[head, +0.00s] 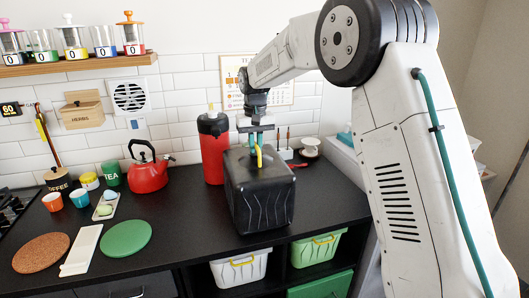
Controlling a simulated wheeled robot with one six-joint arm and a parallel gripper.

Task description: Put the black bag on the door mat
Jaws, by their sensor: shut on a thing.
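The black bag (260,199) is a dark, boxy shape with a yellow piece at its top, over the right part of the black counter. My gripper (256,143) points down from above and is shut on the top of the bag. The fingertips are partly hidden against the bag, so the exact grip is unclear. The bag is upright. I cannot tell whether its base touches the counter. No door mat shows in this view.
A red canister (212,150) stands close behind the bag. A red kettle (148,172) is further left. A cork mat (41,252), a white board (82,250) and a green round mat (125,238) lie at the front left. Below are a white bin (240,270) and a green bin (317,249).

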